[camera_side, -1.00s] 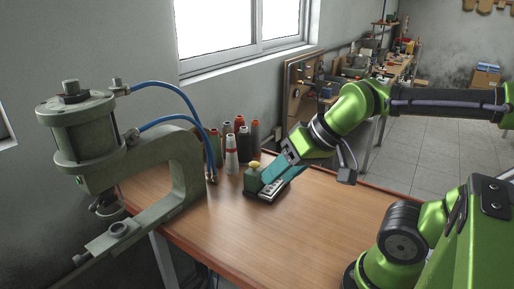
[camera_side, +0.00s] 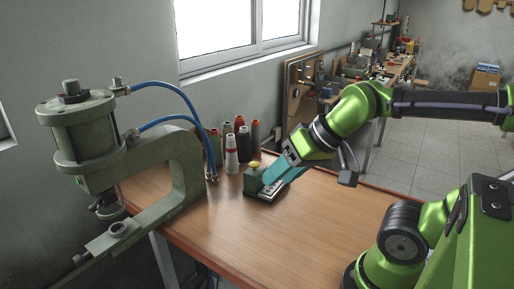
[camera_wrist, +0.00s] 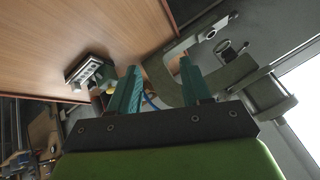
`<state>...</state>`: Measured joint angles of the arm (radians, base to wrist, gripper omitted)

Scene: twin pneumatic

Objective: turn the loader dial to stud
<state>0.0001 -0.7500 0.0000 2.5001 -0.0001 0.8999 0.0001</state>
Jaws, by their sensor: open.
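A small dark green box (camera_side: 254,182) with a light front panel stands on the table. A yellow knob (camera_side: 254,164) sits on top of it, and I can read no markings there. The box also shows in the wrist view (camera_wrist: 88,72), left of my fingers. My gripper (camera_side: 271,185) has teal fingers and reaches down just right of the box. In the wrist view my gripper (camera_wrist: 160,65) is open, with nothing held between its fingers. A yellow patch shows beside the left finger and is partly hidden. I cannot tell whether a finger touches the box.
A large grey-green press (camera_side: 85,135) with blue hoses (camera_side: 172,86) stands at the table's left end. Several thread spools (camera_side: 231,155) stand behind the box. The front and right of the wooden table (camera_side: 300,228) are clear. A wall and window lie behind.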

